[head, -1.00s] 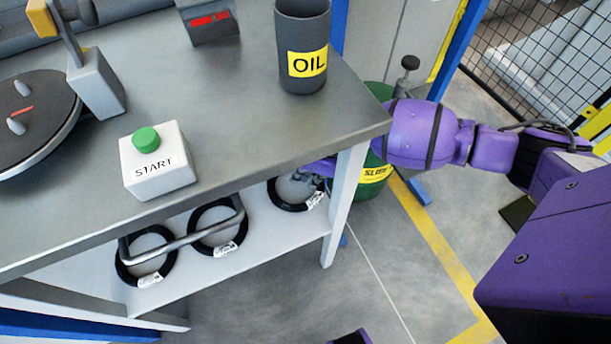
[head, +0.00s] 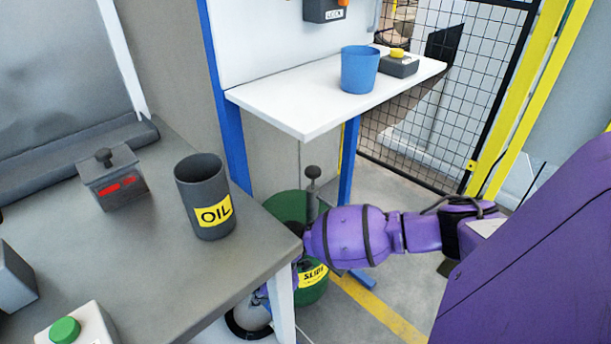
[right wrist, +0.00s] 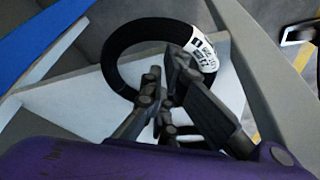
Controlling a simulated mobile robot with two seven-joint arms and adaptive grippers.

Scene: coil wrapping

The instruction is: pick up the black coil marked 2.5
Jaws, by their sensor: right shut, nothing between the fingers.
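A black coil (right wrist: 135,35) with a white label lies on the lower shelf in the right wrist view. The print on the label is too small to read, so I cannot tell whether it is marked 2.5. Part of a black coil (head: 238,328) also shows under the table's edge in the head view. My right gripper (right wrist: 165,70) is shut and empty, its fingertips in front of the coil's ring in the wrist view. I cannot tell whether they touch it. In the head view the table corner and leg hide most of this gripper. My left gripper is out of view.
The grey table (head: 160,245) bears an OIL cup (head: 205,190), a grey box with a red display (head: 112,180) and a green START button (head: 65,330). A green SLUDGE-like labelled bin (head: 290,207) stands beside its leg. A white shelf (head: 300,105) holds a blue cup (head: 360,70).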

